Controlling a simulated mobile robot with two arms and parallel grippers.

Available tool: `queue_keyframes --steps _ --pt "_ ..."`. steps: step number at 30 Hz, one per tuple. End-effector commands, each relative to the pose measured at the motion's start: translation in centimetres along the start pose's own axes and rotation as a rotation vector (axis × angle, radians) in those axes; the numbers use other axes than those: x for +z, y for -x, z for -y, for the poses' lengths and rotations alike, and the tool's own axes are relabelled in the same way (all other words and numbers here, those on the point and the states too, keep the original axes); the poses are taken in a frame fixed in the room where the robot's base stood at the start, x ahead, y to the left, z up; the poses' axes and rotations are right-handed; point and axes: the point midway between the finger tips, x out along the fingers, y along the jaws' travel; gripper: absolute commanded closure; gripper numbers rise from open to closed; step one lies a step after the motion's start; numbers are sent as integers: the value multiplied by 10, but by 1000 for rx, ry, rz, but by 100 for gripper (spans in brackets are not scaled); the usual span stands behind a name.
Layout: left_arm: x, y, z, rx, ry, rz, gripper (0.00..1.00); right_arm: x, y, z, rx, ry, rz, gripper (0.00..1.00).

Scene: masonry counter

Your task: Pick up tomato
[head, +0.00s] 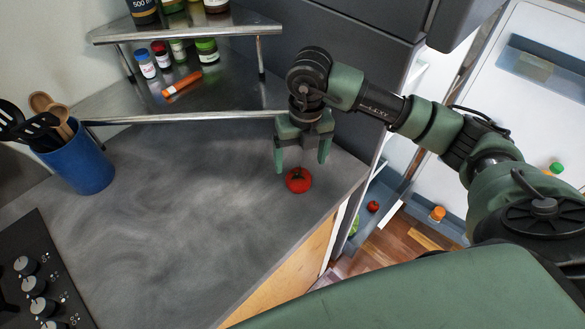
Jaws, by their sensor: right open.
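A red tomato (298,181) sits on the grey counter (190,215), close to its right edge. My right gripper (301,168) points down at it, open, with one green finger to the left and one to the right of the tomato's top. The fingertips look level with or just above the tomato; I cannot tell whether they touch it. My left gripper is not in view.
A blue utensil holder (86,165) stands at the left. A metal corner shelf (190,88) with bottles and an orange tube (182,83) is behind. Stove knobs (27,265) are front left. The open fridge (535,90) is at the right. The middle counter is clear.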

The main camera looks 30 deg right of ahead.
Motion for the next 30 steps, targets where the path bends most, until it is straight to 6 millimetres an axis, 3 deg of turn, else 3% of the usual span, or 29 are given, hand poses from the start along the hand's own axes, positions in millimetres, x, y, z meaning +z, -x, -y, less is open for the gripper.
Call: queue_keyframes --steps 10,14,23,30 --pt "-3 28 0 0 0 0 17 2 -42 -2 2 1 -7 16" --pt "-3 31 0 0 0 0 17 3 -61 -1 1 2 -5 16" --pt "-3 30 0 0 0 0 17 4 -67 -2 3 4 -1 16" --pt "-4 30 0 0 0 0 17 4 -66 -2 3 3 -1 83"
